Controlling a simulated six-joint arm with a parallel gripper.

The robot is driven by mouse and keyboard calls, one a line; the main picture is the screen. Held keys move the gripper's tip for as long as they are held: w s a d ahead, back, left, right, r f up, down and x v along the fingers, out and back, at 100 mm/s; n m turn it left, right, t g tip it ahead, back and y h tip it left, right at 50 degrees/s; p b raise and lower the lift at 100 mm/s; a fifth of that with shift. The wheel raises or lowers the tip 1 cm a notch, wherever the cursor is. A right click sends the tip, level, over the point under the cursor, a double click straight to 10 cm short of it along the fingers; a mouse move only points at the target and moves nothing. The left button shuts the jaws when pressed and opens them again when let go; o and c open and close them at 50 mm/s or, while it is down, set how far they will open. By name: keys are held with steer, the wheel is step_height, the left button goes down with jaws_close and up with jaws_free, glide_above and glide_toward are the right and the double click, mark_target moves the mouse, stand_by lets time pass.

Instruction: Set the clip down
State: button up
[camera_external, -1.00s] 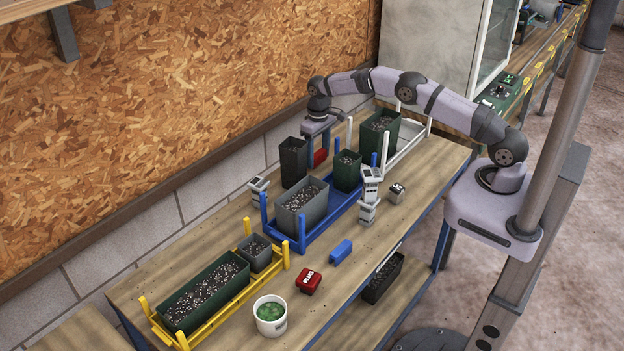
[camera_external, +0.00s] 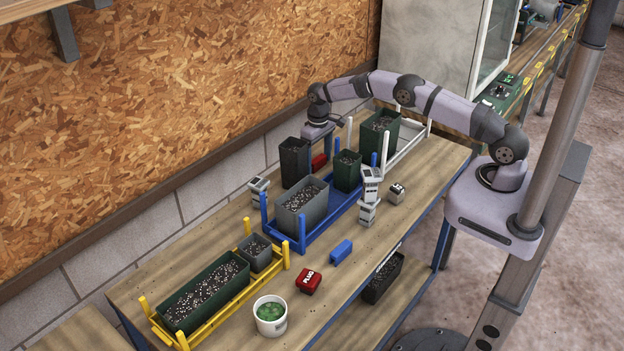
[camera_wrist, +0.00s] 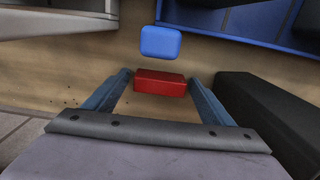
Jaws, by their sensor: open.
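My gripper (camera_wrist: 158,82) is open in the wrist view, with a blue-grey finger on each side of a red block (camera_wrist: 160,83). A small gap shows between the block and each finger. The red block, which may be the clip, appears to lie on the wooden table. It shows partly hidden below my gripper (camera_external: 318,140) in the external view (camera_external: 319,161). A blue block (camera_wrist: 160,42) lies just beyond the red one in the wrist view. Another blue block (camera_external: 341,252) lies at the middle front of the table.
A dark pot (camera_external: 294,158) stands close beside my gripper. The blue rack (camera_external: 318,235) holds a grey and a green pot. The white rack (camera_external: 412,148) is behind it. A red PLUG block (camera_external: 308,281) and white tub (camera_external: 270,318) stand in front, with bare table around them.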

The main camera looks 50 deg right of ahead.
step_height(320, 180, up, 12)
steer(key=b, duration=0.3)
steer(key=shift+r, duration=0.15)
stand_by(0.5)
step_height(320, 180, up, 7)
steer(key=p, duration=0.2)
glide_above(318, 159)
steer(key=s, duration=0.2)
steer(key=s+d+r, duration=0.2)
steer(key=s+r, duration=0.1)
steer(key=s, duration=1.1)
steer(key=s+d+f+b, duration=0.1)
steer(key=s+f, duration=0.6)
steer(key=s, duration=0.3)
steer(key=s+d+f+b, duration=0.1)
steer(key=s+d+f, duration=0.1)
steer(key=s+f, duration=0.4)
steer(key=s, duration=0.3)
steer(key=shift+s+d+f, duration=0.15)
steer(key=shift+s+f, duration=0.2)
steer(key=shift+s, duration=0.05)
